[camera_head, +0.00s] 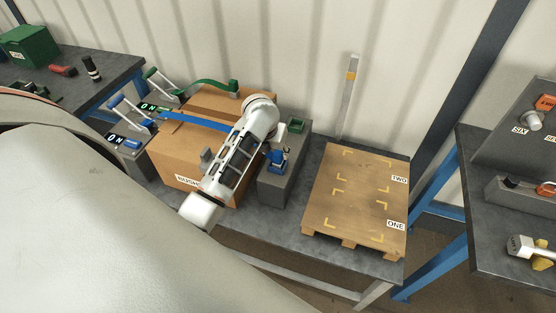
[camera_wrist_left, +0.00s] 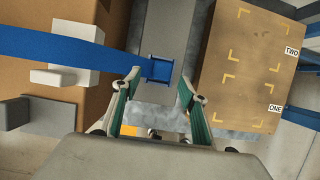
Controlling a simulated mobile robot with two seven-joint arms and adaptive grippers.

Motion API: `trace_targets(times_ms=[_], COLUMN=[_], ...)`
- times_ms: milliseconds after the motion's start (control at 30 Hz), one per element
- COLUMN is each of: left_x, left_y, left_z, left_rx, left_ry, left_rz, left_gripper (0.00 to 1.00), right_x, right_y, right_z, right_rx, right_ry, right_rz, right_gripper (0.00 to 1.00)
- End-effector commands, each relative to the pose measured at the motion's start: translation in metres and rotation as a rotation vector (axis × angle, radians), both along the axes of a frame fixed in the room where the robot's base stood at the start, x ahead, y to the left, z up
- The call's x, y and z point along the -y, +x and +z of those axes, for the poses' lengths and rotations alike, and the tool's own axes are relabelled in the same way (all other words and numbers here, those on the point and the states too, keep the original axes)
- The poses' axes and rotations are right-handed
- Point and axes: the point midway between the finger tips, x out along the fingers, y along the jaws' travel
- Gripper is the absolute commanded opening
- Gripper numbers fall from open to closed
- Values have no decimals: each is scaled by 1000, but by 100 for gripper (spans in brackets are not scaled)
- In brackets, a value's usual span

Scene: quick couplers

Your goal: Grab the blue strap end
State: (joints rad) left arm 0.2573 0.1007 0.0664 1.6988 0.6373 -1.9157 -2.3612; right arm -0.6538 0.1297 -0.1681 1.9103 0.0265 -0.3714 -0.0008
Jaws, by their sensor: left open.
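The blue strap (camera_wrist_left: 50,47) runs over the cardboard box from the left in the wrist view. It also shows in the head view (camera_head: 195,122), where my left arm covers its right part. A square blue piece (camera_wrist_left: 160,69) lies at the strap's right side over a grey block. The left finger partly covers the join, so I cannot tell whether it is the strap end. My left gripper (camera_wrist_left: 159,79) is open, with one finger on each side of this piece and no clear contact. In the head view, blue parts (camera_head: 276,162) show beside my left arm. My right gripper is out of view.
The cardboard box (camera_head: 180,160) stands left of the grey block (camera_head: 270,190). A green socket (camera_head: 296,125) sits at the block's back. A wooden pallet (camera_head: 345,215) marked ONE and TWO lies to the right. Two lever handles (camera_head: 125,108) stand at the left.

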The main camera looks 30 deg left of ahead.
Motion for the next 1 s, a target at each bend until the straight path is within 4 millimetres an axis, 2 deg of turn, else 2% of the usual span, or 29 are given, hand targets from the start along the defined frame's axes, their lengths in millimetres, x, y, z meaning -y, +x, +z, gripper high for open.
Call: trace_targets(times_ms=[400, 733, 767, 900, 1000], left_x=[-2, -3, -3, -3, -3], left_y=[21, 23, 23, 23, 23], left_z=[-43, -49, -49, -49, -49], left_rx=[0, 3, 3, 2, 3], left_ry=[-1, 0, 0, -1, 0], left_rz=[4, 3, 3, 3, 3], left_gripper=[43, 43, 38, 2, 0], right_x=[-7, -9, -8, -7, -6], right_y=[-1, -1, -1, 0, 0], right_z=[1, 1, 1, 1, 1], right_rx=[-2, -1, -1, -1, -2], right_ry=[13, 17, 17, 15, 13], right_rz=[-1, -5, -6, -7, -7], right_gripper=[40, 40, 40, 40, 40])
